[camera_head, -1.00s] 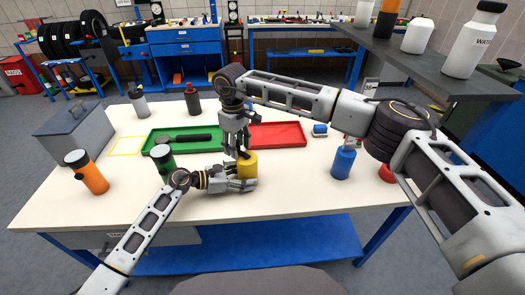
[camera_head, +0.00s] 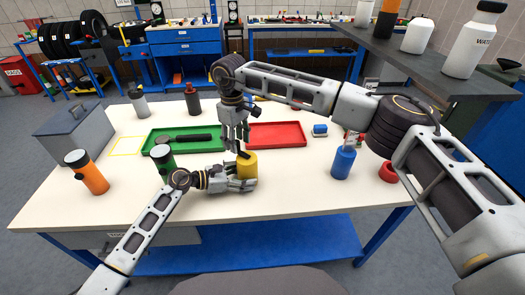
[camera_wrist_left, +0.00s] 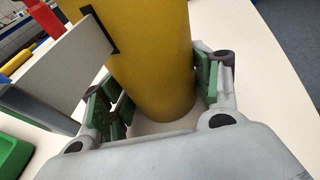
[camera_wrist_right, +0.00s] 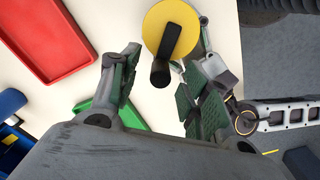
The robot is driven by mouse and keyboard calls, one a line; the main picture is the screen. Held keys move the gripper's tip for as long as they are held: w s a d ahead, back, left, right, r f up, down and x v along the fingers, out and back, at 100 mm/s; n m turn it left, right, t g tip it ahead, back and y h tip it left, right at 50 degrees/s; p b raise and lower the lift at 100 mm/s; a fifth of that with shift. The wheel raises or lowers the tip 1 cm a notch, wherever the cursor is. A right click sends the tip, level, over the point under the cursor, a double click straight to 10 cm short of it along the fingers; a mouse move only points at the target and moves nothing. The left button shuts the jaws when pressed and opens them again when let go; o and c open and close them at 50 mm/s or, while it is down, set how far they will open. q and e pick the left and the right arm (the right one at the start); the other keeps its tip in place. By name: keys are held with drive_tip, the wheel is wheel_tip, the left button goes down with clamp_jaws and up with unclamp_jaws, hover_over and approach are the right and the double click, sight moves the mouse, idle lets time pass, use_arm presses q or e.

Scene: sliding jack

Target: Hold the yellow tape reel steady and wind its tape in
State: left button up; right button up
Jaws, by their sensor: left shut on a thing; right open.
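The yellow tape reel (camera_head: 247,164) stands upright on the table. My left gripper (camera_head: 245,184) is shut around its sides, with green finger pads on both sides of the yellow reel in the left wrist view (camera_wrist_left: 155,60). A pale tape (camera_wrist_left: 70,72) runs out to the left from a black-edged slot. The reel's round top (camera_wrist_right: 160,22) and black crank handle (camera_wrist_right: 161,71) show in the right wrist view. My right gripper (camera_head: 241,150) is above the reel, pointing down and open. The handle lies between its spread fingers; contact cannot be told.
A green tray (camera_head: 160,137) holding a dark tool and a red tray (camera_head: 285,134) lie behind the reel. A green bottle (camera_head: 163,159) stands close to my left wrist. The front table strip is clear.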

sight(237, 141)
drive_tip(key=shift+r, duration=2.3)
